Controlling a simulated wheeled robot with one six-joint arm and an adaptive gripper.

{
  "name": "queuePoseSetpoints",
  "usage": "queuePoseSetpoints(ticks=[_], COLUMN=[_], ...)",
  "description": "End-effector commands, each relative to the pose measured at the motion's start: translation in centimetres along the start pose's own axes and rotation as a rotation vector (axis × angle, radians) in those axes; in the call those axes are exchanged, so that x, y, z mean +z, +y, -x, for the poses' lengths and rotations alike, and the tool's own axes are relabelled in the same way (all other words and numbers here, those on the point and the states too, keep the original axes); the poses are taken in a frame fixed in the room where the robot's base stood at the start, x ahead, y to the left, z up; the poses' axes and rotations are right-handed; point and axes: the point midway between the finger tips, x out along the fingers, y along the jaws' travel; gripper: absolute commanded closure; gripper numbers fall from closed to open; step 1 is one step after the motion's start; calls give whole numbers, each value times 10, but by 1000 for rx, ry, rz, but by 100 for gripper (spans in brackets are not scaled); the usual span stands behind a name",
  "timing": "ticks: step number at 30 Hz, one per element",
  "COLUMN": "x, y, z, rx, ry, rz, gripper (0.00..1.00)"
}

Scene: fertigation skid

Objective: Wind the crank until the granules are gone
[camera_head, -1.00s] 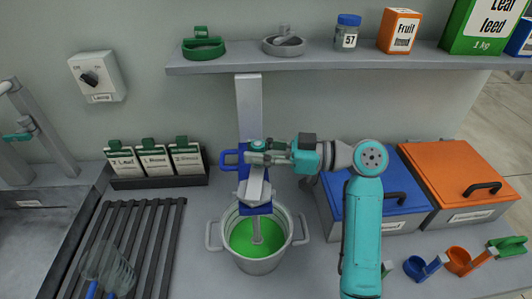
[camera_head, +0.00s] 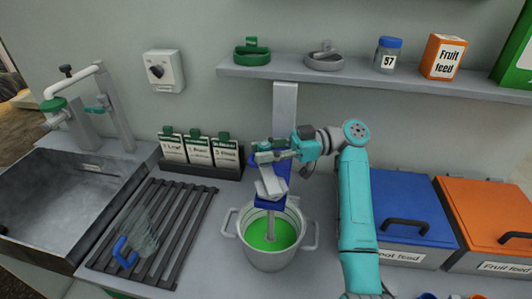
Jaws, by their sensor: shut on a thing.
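The pot (camera_head: 237,236), grey with two side handles, stands on the counter under a stirrer with a blue and grey head (camera_head: 272,186). The stirrer's shaft goes down into bright green contents (camera_head: 284,233). No separate granules can be made out at this size. My gripper (camera_head: 265,154) is at the top of the stirrer head, shut on the crank's handle. The fingers and arm end hide most of the crank.
Card holders (camera_head: 199,150) stand behind. A blue-lidded bin (camera_head: 405,195) and an orange-lidded bin (camera_head: 490,215) are at right. A shelf (camera_head: 400,83) overhangs the back.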

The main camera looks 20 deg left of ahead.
Motion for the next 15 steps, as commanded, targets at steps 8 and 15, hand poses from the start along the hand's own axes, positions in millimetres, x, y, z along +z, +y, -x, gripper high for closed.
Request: queuePoseSetpoints(ticks=[8,15], x=[1,1], y=[1,1], z=[-1,-1], rx=[-8,-8], ry=[-1,-1], rz=[-2,-2], gripper=[100,54])
